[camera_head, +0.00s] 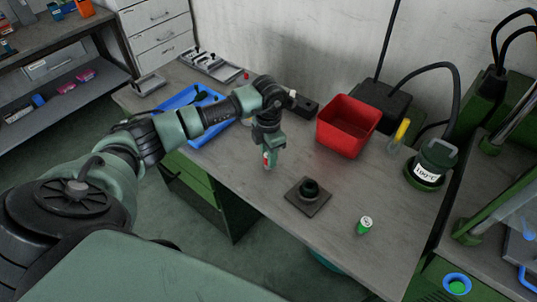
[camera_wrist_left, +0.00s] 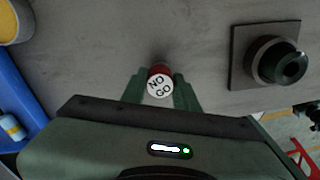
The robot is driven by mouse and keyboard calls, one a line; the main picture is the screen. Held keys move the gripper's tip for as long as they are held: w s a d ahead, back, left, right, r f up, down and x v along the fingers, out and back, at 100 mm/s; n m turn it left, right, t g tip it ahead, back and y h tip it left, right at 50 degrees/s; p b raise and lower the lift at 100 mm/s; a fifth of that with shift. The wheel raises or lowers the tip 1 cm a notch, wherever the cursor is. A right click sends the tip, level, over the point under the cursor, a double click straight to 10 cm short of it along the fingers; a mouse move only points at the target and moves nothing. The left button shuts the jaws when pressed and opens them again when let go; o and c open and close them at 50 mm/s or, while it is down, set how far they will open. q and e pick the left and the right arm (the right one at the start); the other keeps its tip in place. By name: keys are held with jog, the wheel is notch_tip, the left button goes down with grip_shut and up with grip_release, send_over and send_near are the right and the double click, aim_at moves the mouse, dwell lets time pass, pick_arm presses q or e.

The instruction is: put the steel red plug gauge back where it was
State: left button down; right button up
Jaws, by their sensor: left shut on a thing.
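My left gripper (camera_head: 267,162) is shut on the steel red plug gauge (camera_head: 266,157) and holds it over the middle of the table, left of the square black base. In the left wrist view the gauge's white end face, marked NO GO (camera_wrist_left: 159,86), sits between the two fingers with its red rim showing. How far its lower end is from the table is hard to tell. A green plug gauge (camera_head: 365,226) with a pale marked top stands near the table's front right. My right gripper is not in view.
A dark round socket piece (camera_head: 309,188) sits on a square base (camera_head: 317,207). A red bin (camera_head: 342,142) stands behind it. A blue tray (camera_head: 180,99) lies left, a grey fixture tray (camera_head: 222,72) at the back. A labelled pot (camera_head: 432,158) stands right. Bare table lies around the square base.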

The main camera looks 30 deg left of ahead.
pick_arm(q)
jog(key=c, duration=1.1)
grip_release()
jog(key=shift+f, duration=0.1)
jog(key=shift+o, duration=0.2)
jog(key=shift+r+p, duration=0.3)
jog(key=shift+r+b, duration=0.3)
notch_tip(320, 180, up, 11)
jog(key=b, duration=0.2)
jog(key=shift+r, duration=0.1)
